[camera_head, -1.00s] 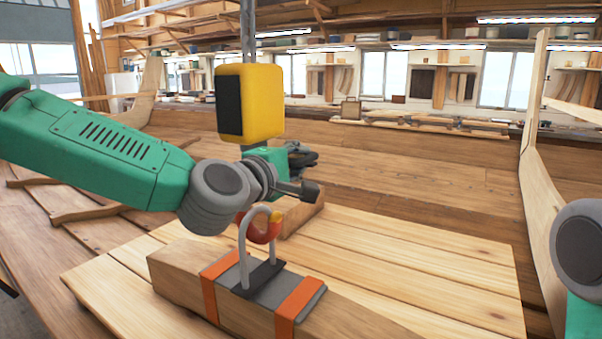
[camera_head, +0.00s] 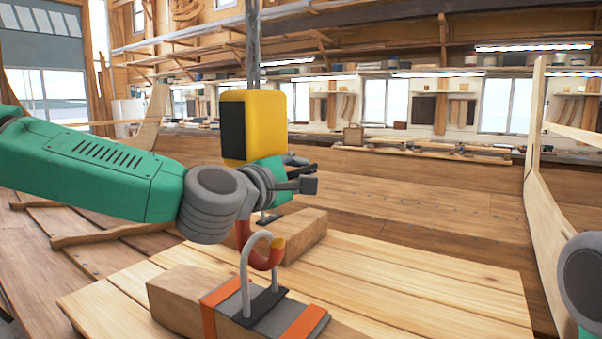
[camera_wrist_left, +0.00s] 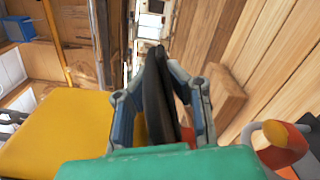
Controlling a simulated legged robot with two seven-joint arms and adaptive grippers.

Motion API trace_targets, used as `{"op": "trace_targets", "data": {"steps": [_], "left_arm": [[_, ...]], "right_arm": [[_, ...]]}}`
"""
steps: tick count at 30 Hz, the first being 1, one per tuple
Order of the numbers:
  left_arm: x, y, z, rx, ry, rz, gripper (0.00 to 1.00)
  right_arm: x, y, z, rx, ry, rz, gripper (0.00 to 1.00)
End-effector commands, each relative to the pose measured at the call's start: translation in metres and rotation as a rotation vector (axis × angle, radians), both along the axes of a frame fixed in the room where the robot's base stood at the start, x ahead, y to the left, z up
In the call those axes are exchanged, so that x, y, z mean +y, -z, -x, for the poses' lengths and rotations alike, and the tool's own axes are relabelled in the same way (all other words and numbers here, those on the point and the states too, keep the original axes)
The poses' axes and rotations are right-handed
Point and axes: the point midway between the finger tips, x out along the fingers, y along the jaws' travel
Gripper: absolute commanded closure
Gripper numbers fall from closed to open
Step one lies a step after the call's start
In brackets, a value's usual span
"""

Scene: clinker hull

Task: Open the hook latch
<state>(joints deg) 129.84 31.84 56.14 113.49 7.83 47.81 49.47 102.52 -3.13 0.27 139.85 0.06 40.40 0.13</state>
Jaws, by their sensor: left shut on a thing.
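A grey metal loop (camera_head: 246,272) stands on a wooden block (camera_head: 175,302) with orange straps. A red hook (camera_head: 262,262) with a yellow tip curves at the loop and appears to pass through it. The hook's upper end is hidden behind my left wrist. The hook's tip (camera_wrist_left: 277,133) and part of the loop (camera_wrist_left: 250,135) also show at the right of the left wrist view. My left gripper (camera_head: 303,180) is above and behind the loop, shut on a thin dark piece (camera_wrist_left: 157,95). Red shows beside this piece, but its join to the hook is hidden.
A second wooden block (camera_head: 300,235) lies behind the loop on the plank board (camera_head: 400,285). The board's right part is clear. A tall curved timber (camera_head: 535,170) rises at the right. A yellow box-like body (camera_head: 260,125) is above my left wrist.

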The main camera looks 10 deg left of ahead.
Motion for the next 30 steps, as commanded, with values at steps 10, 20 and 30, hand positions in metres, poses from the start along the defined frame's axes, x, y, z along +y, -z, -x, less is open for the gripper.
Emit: {"op": "trace_targets", "data": {"steps": [10, 20, 30], "left_arm": [[0.0, 0.002, 0.001, 0.005, 0.0, -0.001, 0.72], [0.01, 0.001, 0.022, 0.003, 0.001, 0.0, 0.72], [0.037, 0.003, 0.087, 0.005, 0.001, 0.0, 0.72]], "right_arm": [[0.0, 0.0, 0.0, 0.0, 0.0, 0.0, 0.6], [0.0, -0.001, 0.002, -0.003, 0.0, 0.0, 0.6], [0.0, -0.001, 0.002, -0.003, 0.0, 0.0, 0.6]]}}
